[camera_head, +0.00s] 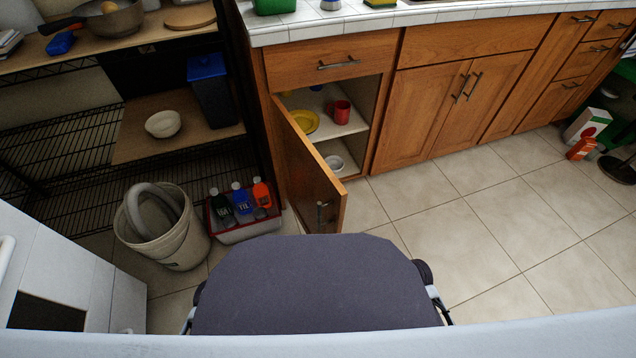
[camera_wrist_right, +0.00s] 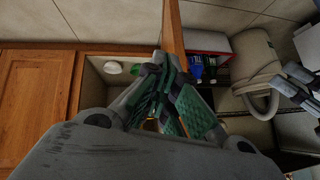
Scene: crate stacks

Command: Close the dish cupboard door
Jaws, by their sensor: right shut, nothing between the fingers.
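The dish cupboard door (camera_head: 307,165) is wooden and stands open, hinged on the left of its opening. Its handle (camera_head: 322,212) is near the free edge. Inside the cupboard are a red mug (camera_head: 342,111), a yellow plate (camera_head: 303,122) and a white bowl (camera_head: 334,162). In the right wrist view, the door (camera_wrist_right: 174,30) shows as a narrow edge beside the opening. My right gripper (camera_wrist_right: 160,75) is shut and empty, its fingers overlapping the door edge in view; contact cannot be told. What looks like my left gripper (camera_wrist_right: 297,85) shows partly at the right edge, its opening unclear.
Left of the door stand a red caddy (camera_head: 245,230) with bottles and a white bucket (camera_head: 180,245) with a hose. A wire shelf (camera_head: 60,150) is behind them. The tiled floor (camera_head: 450,200) right of the door is clear.

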